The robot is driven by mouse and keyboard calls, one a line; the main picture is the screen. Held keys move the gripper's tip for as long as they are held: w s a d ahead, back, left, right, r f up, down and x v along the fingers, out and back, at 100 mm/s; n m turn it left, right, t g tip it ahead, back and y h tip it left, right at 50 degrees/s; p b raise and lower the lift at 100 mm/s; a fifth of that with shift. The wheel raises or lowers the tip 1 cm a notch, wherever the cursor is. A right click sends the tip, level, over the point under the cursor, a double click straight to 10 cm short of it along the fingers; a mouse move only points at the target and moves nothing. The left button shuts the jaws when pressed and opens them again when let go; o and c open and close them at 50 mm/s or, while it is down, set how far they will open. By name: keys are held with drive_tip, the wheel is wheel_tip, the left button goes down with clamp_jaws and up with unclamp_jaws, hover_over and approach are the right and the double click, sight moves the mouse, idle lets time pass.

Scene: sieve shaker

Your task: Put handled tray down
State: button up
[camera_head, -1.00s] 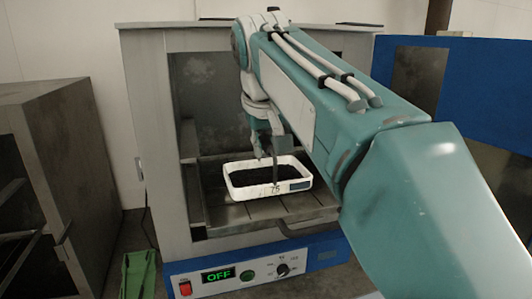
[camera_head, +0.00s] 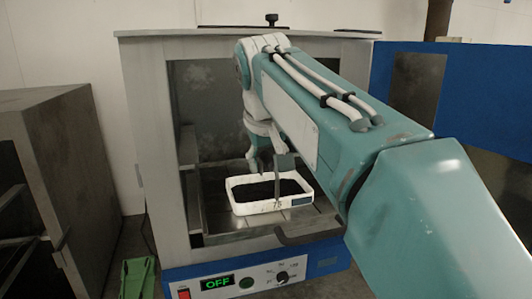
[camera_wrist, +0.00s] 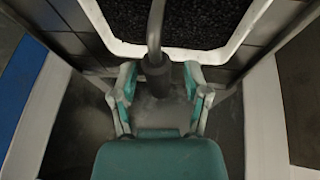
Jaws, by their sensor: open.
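The handled tray (camera_head: 243,209) is a white, shallow, rectangular tray with black grains in it, marked 75 on its front. It rests level on the metal shelf inside the open oven. In the wrist view, its white rim (camera_wrist: 202,55) and grains show at the top. A grey upright handle (camera_wrist: 155,65) rises from the tray toward my gripper. My gripper (camera_head: 268,166) is above the tray with its fingers apart. In the wrist view, the open gripper (camera_wrist: 160,95) has one finger on each side of the handle's end. Contact with the handle cannot be told.
The oven shelf (camera_head: 225,225) has a dark front handle (camera_head: 308,236). The oven walls stand close on both sides. The blue oven door (camera_head: 470,90) is open at right. A grey cabinet (camera_head: 75,170) stands at left, with a green object (camera_head: 137,277) on the floor.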

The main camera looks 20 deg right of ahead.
drive_tip(key=v, duration=1.2)
drive_tip(key=shift+s, duration=0.1)
